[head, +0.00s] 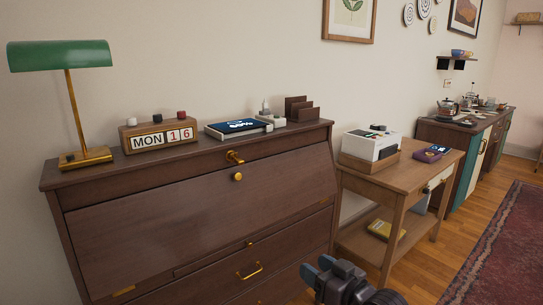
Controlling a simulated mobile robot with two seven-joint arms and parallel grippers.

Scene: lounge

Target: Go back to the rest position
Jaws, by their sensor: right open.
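My right gripper (322,271) shows at the bottom of the head view, low in front of the lower right of the dark wooden bureau (200,210). Its jaws are open and I see nothing between them. It looks apart from the bureau, though the exact gap cannot be told. My left gripper is not in view.
On the bureau stand a green lamp (60,57), a calendar block (158,135), a tablet-like device (237,127) and a letter rack (301,109). A side table (405,178) holds a white device (371,144). A sideboard (460,140) stands beyond. Wooden floor (425,250) and a red rug (505,245) lie clear at right.

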